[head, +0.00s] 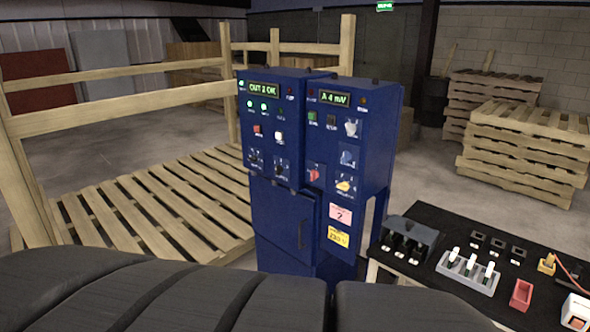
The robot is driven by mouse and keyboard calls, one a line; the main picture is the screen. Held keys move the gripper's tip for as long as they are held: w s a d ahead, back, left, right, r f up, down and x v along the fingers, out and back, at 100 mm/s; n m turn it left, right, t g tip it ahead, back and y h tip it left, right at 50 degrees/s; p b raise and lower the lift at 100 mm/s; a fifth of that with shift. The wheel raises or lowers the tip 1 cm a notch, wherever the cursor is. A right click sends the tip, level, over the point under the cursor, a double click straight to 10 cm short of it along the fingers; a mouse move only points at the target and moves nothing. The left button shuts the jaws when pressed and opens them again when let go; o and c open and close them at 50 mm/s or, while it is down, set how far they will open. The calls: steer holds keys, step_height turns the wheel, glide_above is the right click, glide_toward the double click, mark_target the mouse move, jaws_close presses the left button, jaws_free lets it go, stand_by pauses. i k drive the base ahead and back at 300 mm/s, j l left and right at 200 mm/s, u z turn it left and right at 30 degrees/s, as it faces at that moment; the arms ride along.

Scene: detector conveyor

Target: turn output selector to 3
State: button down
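A blue control cabinet (285,225) stands in the middle of the head view, with two panels on top. The left panel (270,112) has a green display (263,88) that seems to read "OUT 2 OK". Below it are lit green lamps, a red button, a white control and two dark knobs, one at left (255,158) and one at right (281,168). The right panel's display (334,98) seems to read "A 4 mV", above white, blue, red and yellow controls. The labels are too small to tell which knob is the output selector. My gripper is not in view.
Wooden pallets (528,150) are stacked at right. A railed slatted wooden platform (150,210) lies left of the cabinet. A large black rounded shape covers the bottom edge.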

mark_target(279, 168)
steer(key=i+j, duration=0.3)
steer(key=i+j+z, duration=0.1)
steer(key=i+j, duration=0.2)
steer(key=j, duration=0.2)
steer(key=i+j, duration=0.3)
steer(key=j, duration=0.15)
steer(key=i+j+z, duration=0.15)
steer(key=i+j, duration=0.4)
steer(key=j, duration=0.3)
